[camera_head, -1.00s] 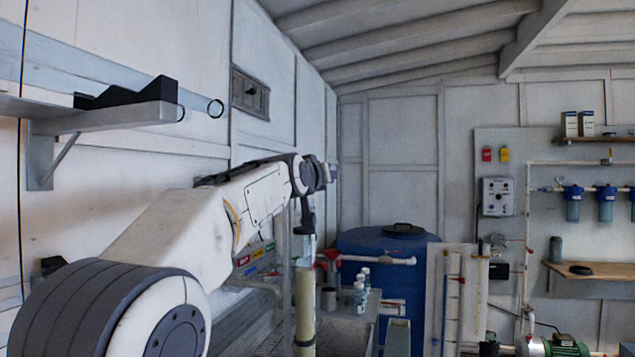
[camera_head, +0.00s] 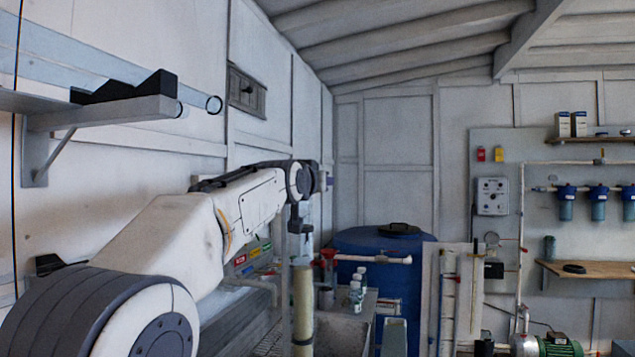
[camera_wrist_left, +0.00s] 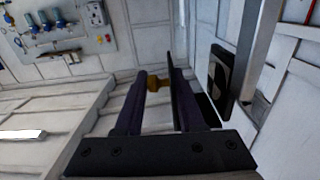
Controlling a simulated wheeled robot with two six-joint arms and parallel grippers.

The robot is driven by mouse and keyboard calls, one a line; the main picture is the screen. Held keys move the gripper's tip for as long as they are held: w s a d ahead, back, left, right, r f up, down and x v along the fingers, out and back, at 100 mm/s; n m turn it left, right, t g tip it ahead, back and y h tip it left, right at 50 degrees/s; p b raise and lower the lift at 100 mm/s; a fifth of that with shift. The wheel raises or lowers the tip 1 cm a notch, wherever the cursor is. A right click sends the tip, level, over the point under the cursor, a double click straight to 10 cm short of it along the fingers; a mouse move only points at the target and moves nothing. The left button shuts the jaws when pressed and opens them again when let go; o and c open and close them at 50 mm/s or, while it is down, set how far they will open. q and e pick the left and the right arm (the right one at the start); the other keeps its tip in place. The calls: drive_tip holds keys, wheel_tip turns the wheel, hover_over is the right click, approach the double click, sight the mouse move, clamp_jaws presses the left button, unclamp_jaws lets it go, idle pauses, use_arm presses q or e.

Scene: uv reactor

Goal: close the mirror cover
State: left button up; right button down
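My left gripper shows in the left wrist view (camera_wrist_left: 158,84) as two dark fingers standing apart. A small amber-brown piece (camera_wrist_left: 158,81) appears between or beyond their tips; I cannot tell whether they touch it. A thin dark plate (camera_wrist_left: 174,75), seen nearly edge-on, rises along the right finger. I cannot tell whether this is the mirror cover. In the head view my left gripper (camera_head: 325,178) is small at the end of the arm, in front of the back wall. No mirror can be made out. My right gripper is not in view.
A grey shelf (camera_head: 100,118) and a grey wall panel (camera_head: 247,93) are on the left wall. A black panel with a pale shape (camera_wrist_left: 218,77) is right of the fingers in the wrist view. A blue barrel (camera_head: 350,240) and bottles (camera_head: 357,290) stand beyond my arm.

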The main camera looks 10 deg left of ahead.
use_arm(q)
drive_tip(key=shift+o, duration=1.1)
drive_tip(key=shift+d, duration=0.15)
drive_tip(key=shift+s, duration=0.15)
drive_tip(key=s+a+b, duration=0.1)
drive_tip(key=s+b, duration=0.2)
drive_tip(key=s, duration=0.7)
drive_tip(key=shift+a, duration=0.2)
